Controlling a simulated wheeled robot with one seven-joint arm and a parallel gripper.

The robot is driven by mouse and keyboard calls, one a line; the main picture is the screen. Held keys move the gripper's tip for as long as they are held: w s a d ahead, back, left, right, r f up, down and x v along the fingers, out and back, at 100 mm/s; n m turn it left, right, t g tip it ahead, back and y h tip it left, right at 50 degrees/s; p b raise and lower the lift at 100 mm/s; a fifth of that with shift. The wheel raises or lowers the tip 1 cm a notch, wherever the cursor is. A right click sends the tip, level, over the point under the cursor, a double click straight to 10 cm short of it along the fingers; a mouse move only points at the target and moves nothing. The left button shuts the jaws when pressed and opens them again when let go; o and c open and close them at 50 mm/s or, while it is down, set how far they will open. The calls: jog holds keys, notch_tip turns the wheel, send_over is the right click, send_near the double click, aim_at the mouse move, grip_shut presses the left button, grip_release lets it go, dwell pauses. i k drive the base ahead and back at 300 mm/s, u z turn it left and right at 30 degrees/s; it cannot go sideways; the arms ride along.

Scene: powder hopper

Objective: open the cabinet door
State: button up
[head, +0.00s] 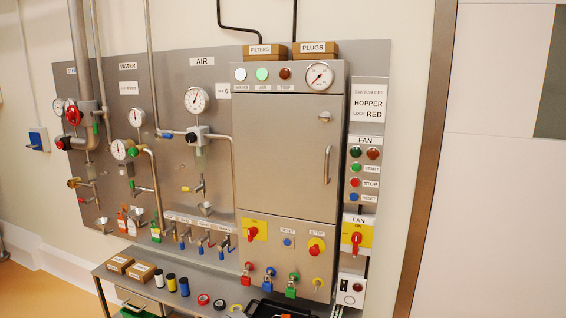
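The cabinet door (285,158) is a flat grey metal panel on the front of a wall cabinet, right of centre in the head view. It looks shut, flush with the cabinet front. A vertical bar handle (327,165) sits near its right edge. A small round latch or lock (324,116) shows at its upper right. The cabinet's top strip (288,73) carries a gauge and several round lamps. My gripper is not in view.
A fan switch panel (366,170) is close on the right. Pipes and valves (197,133) fill the wall left.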

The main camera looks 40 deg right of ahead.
aim_at(288, 159)
jog(key=z, duration=0.15)
jog(key=i, duration=1)
jog(key=z, duration=0.55)
